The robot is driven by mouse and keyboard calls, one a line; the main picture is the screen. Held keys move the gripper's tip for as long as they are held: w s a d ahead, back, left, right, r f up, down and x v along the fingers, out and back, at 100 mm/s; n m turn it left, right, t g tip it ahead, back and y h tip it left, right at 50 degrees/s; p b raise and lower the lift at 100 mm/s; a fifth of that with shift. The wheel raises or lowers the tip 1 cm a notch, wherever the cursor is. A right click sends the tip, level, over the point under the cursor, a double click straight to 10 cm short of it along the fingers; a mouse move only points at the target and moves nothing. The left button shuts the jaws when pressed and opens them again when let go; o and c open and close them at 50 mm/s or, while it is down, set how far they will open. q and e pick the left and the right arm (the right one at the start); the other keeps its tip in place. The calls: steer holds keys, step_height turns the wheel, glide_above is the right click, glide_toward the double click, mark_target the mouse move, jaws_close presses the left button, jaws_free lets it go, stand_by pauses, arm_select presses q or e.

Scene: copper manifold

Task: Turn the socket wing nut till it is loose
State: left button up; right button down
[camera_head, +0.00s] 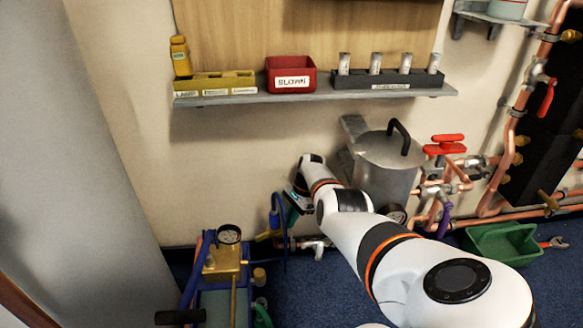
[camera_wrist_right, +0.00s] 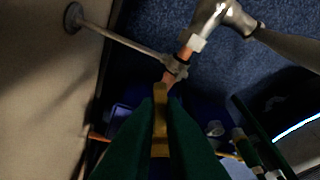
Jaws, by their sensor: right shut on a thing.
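My right arm reaches in from the lower right in the head view, and its gripper (camera_head: 291,212) is by the wall, left of the grey metal tank. In the wrist view the two dark fingers (camera_wrist_right: 160,140) are closed on a narrow brass-yellow piece, which looks like the socket wing nut (camera_wrist_right: 160,100). The fingers cover much of it, so its turn angle and how tight it sits cannot be told. A brass-yellow fitting (camera_head: 268,235) shows just below the gripper in the head view. My left gripper is not in view.
The grey tank (camera_head: 385,165) stands close to my right arm. A shelf (camera_head: 310,97) with a red bin (camera_head: 291,74) is above. A pump with a gauge (camera_head: 229,235) is at lower left. Copper pipes and a green tray (camera_head: 500,258) are at right. A pipe with a wall bracket (camera_wrist_right: 125,41) lies beyond the fingers.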

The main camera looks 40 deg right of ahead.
steer(key=shift+w+d+r, duration=0.15)
steer(key=shift+w+r, duration=0.05)
steer(key=shift+w, duration=0.05)
steer(key=c, duration=1.7)
jaws_free()
steer(key=shift+o, duration=0.9)
steer(key=shift+f, duration=0.15)
